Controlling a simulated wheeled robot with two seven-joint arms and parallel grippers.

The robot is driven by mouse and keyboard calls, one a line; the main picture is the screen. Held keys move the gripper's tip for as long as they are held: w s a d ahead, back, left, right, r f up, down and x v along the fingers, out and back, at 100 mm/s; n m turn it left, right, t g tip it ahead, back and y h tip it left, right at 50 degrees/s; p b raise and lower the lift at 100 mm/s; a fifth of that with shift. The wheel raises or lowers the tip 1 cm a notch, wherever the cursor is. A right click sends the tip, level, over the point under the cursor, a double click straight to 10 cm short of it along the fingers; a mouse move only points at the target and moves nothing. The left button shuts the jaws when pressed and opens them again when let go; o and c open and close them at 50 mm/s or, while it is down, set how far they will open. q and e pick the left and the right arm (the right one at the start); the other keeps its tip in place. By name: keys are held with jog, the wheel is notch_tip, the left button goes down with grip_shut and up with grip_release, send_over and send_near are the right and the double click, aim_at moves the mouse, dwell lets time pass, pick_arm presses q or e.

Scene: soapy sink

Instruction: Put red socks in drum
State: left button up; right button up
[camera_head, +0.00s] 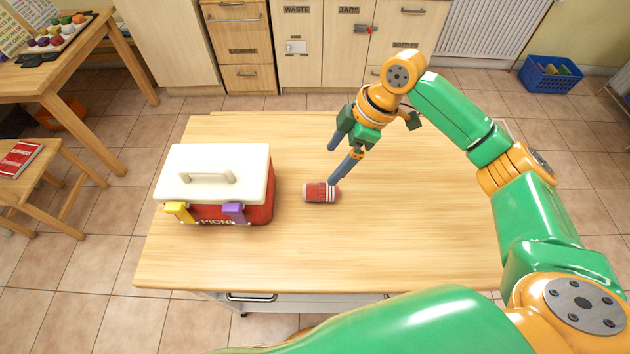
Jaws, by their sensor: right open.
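A small red cylinder (320,192) with white bands lies on its side near the middle of the wooden table. It looks like a can; I cannot tell whether it is rolled socks. I see no other red socks and no drum. My right gripper (333,165) is open and tilted above the cylinder. One blue finger's tip is close to the cylinder's right end, the other is farther back. I cannot tell whether the nearer finger touches it. Nothing is between the fingers. My left gripper is out of view.
A red picnic cooler (255,207) with a closed white lid, yellow and purple latches stands on the table's left. The table's right half (430,220) is bare under my arm. A blue basket (550,75) is on the floor at the back right. Labelled cabinets (300,50) line the back.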

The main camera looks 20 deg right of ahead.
jog(key=b, duration=0.5)
send_over(323, 188)
jog(key=s+d, duration=0.1)
jog(key=d, duration=0.1)
notch_tip(323, 188, down, 6)
jog(key=shift+d+r, duration=0.15)
jog(key=shift+r, duration=0.1)
jog(key=p+x, duration=0.2)
jog(key=x, duration=0.4)
jog(key=shift+w, duration=0.2)
jog(key=shift+w+f, duration=0.1)
jog(key=shift+f, duration=0.3)
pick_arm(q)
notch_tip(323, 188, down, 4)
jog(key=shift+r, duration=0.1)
pick_arm(e)
jog(key=c, duration=1.4)
